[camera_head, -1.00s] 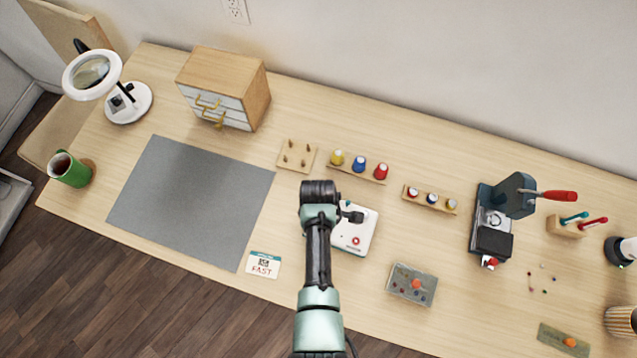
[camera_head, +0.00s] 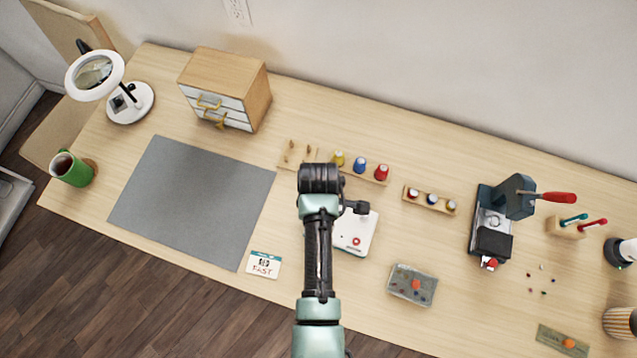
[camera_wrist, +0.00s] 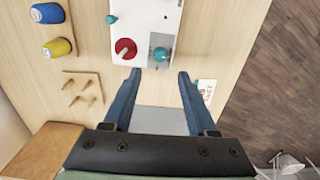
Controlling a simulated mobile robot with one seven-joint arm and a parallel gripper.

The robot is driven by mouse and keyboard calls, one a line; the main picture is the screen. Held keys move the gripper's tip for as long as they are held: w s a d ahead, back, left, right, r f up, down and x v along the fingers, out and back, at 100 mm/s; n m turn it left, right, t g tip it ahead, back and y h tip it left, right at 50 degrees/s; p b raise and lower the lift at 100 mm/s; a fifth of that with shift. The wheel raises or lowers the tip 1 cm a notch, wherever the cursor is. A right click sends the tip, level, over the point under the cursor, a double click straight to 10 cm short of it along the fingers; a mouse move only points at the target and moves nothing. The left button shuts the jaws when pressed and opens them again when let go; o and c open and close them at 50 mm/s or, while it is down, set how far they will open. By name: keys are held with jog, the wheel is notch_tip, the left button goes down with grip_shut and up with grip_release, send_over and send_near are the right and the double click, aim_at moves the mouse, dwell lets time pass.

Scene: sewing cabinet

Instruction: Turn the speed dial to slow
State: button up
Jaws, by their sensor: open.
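A white control box (camera_head: 352,243) lies on the table, partly hidden behind my gripper and wrist in the head view. In the wrist view the box (camera_wrist: 128,18) fills the top middle. On it are a red round knob (camera_wrist: 125,48), a teal ball-topped part (camera_wrist: 162,54) on a grey plate, and a smaller teal knob at its left edge (camera_wrist: 112,19). I cannot tell which one is the speed dial. My gripper (camera_wrist: 159,73) is open and empty, its blue fingers pointing at the box's near end. A card reading FAST (camera_head: 264,265) lies left of the box.
A grey mat (camera_head: 190,200) lies left. A peg board (camera_head: 293,153) and spool rack (camera_head: 372,173) stand behind the box; the spools also show in the wrist view (camera_wrist: 57,47). A small drawer cabinet (camera_head: 225,88) is back left. A pin tray (camera_head: 412,285) and press (camera_head: 495,215) stand right.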

jog(key=shift+r, duration=2.5)
